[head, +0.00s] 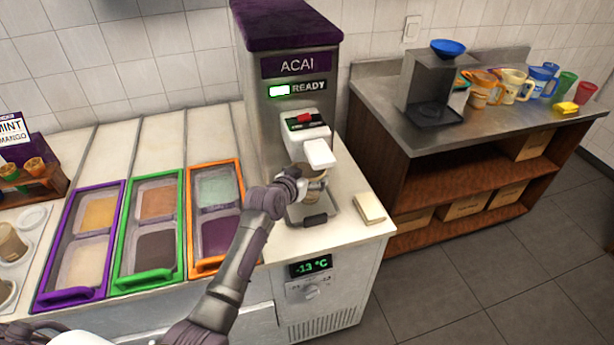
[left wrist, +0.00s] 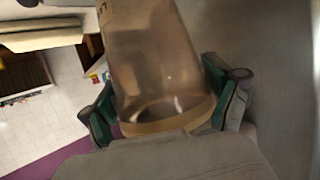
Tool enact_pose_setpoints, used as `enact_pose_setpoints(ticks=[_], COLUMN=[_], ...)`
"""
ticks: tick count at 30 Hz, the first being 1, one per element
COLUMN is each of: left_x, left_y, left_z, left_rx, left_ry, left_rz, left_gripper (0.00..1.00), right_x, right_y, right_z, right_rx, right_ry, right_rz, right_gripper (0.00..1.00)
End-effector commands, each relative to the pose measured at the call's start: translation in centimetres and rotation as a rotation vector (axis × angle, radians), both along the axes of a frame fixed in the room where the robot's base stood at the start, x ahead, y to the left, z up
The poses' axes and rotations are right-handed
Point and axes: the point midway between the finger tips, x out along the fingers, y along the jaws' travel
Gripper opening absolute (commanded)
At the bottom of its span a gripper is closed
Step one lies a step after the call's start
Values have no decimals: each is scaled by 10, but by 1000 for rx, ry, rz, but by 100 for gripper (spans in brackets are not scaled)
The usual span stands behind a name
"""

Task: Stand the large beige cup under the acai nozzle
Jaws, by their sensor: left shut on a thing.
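The purple-topped ACAI machine (head: 290,68) stands on the counter, its display reading READY. Its white nozzle part (head: 318,153) juts out over a drip tray (head: 325,207). My left gripper (head: 312,184) is shut on the large beige cup (head: 316,173), just below the nozzle part and above the tray. In the left wrist view the translucent beige cup (left wrist: 155,60) sits between the two green-padded fingers of my left gripper (left wrist: 165,105). The head view does not show clearly whether the cup's base touches the tray. My right gripper is in neither view.
Topping tubs framed in purple (head: 67,297), green (head: 148,277) and orange (head: 200,268) lie left of the machine. A beige block (head: 368,208) lies right of the tray. A side table (head: 440,136) holds mugs, coloured cups and a grey dispenser (head: 425,75).

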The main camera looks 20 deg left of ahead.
Motion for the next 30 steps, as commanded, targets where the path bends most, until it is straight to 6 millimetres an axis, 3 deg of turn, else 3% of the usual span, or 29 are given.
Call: enact_pose_setpoints(ticks=[3, 13, 14, 16, 30], left_x=[-2, -2, -2, -2, -8], left_y=[2, 2, 2, 2, 4], left_z=[-11, -16, -16, -15, -11], left_rx=[2, 1, 1, 1, 1], left_ry=[5, 2, 2, 2, 2], left_rz=[2, 2, 2, 2, 2], left_gripper=[59, 59, 90, 100, 100], right_x=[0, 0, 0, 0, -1], right_y=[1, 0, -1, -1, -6], right_z=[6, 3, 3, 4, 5], right_rx=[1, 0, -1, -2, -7], right_ry=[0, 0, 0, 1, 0], right_rz=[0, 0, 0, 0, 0], right_gripper=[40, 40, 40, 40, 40])
